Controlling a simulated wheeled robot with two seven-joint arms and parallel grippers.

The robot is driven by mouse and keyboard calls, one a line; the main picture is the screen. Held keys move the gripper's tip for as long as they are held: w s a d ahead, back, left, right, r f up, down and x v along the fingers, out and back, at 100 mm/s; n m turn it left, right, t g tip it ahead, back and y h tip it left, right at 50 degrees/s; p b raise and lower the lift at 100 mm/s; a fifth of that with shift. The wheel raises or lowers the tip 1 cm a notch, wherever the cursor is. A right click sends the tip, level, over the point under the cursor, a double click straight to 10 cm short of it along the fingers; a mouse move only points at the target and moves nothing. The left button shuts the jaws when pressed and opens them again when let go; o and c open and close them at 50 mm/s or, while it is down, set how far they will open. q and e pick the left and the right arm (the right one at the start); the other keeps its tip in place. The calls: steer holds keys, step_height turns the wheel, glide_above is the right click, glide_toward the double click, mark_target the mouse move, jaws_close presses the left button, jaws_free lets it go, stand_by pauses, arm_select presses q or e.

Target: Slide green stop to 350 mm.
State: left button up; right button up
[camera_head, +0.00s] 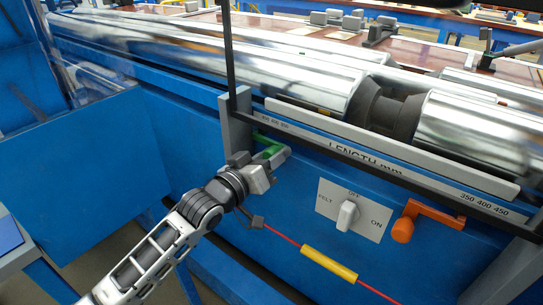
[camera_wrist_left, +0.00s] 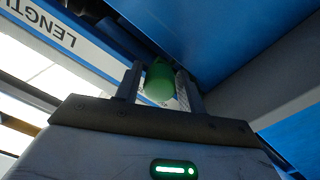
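The green stop (camera_head: 268,149) sits on the dark rail under the length scale, near the scale's left end by the grey upright. My left gripper (camera_head: 275,163) is at the stop from the front. In the left wrist view the green stop (camera_wrist_left: 158,82) is between the two fingers (camera_wrist_left: 160,88), which appear closed on it, partly hiding it. The length scale (camera_head: 365,160) carries small marks at its left end and 350, 400, 450 at its right end. My right gripper is not in view.
An orange handle (camera_head: 402,230) hangs below the rail near the 350 mark. A switch (camera_head: 347,215) is on the blue front panel. A red cable with a yellow sleeve (camera_head: 329,264) runs below. Shiny rollers (camera_head: 480,127) lie behind the scale.

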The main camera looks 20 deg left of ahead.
arm_select(q)
jaws_close()
steer(key=shift+s+d+r, duration=0.1)
steer(key=shift+d, duration=0.15)
steer(key=d+p, duration=0.1)
steer(key=d, duration=0.1)
steer(key=s+d+p, duration=0.1)
steer(key=d, duration=0.1)
steer(key=s+d+p, duration=0.1)
steer(key=d, duration=0.1)
steer(key=shift+s+p, duration=0.1)
steer(key=shift+p, duration=0.3)
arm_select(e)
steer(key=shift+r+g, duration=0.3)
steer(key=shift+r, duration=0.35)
arm_select(q)
jaws_free()
